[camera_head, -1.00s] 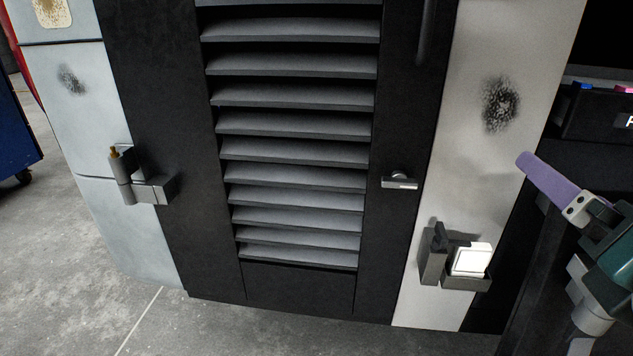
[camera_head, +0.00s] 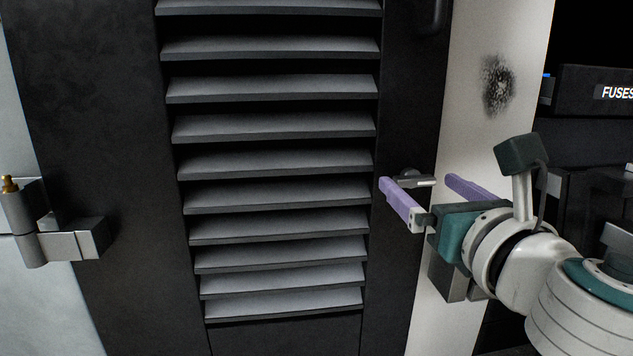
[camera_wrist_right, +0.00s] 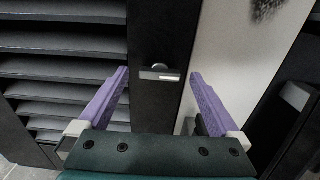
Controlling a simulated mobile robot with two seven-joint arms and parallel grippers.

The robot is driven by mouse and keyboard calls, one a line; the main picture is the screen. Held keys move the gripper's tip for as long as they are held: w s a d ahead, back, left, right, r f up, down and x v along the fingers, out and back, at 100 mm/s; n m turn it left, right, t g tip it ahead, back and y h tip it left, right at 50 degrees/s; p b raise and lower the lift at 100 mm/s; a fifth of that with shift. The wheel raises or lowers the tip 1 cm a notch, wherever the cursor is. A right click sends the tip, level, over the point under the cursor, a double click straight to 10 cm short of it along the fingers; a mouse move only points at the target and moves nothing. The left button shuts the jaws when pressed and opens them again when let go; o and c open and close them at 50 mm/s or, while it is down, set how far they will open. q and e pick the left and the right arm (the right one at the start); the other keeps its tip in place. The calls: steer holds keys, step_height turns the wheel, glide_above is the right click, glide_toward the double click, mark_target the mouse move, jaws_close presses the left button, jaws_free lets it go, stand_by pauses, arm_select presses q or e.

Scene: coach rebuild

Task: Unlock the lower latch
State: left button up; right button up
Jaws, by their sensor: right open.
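The lower latch (camera_head: 412,179) is a small grey metal handle on the black door frame, right of the louvres. It lies about level. In the right wrist view the latch (camera_wrist_right: 160,73) shows ahead, between and beyond the two fingertips. My right gripper (camera_head: 414,178) has purple fingers spread apart, with nothing between them. In the right wrist view my right gripper (camera_wrist_right: 158,73) is open and points at the latch; I see no contact. My left gripper is not in view.
The black louvred door (camera_head: 275,165) fills the middle. A grey hinge (camera_head: 65,238) sits at left. A grey bracket (camera_head: 446,275) on the pale panel (camera_head: 490,115) is partly hidden behind my right gripper. A fuses box (camera_head: 600,92) stands at right.

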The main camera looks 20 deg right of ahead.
steer(key=shift+x, duration=1)
steer(key=c, duration=1.4)
